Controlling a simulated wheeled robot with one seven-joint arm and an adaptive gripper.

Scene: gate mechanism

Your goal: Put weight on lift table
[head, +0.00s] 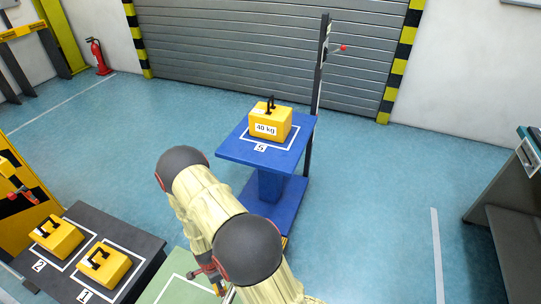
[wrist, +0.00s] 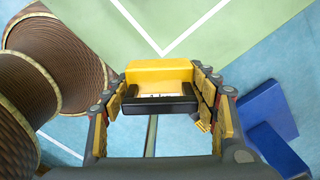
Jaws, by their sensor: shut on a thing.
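My gripper (wrist: 160,106) is shut on the black handle (wrist: 158,104) of a yellow weight (wrist: 158,72) in the wrist view. The held weight seems to hang over or beside the green surface; its height is unclear. A blue table (head: 230,148), which looks like the lift table, has a white-outlined place marked 5. A yellow 40 kg weight (head: 270,122) stands upright on it. Two more yellow weights (head: 56,238) (head: 104,264) sit on places 2 and 1 of a dark table.
The green surface (head: 172,290) with white lines lies beside the dark table (head: 140,242). A dark post (head: 318,80) rises behind the blue table, before the shutter gate (head: 270,40). A grey bench (head: 510,200) stands at right. Blue floor is clear between.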

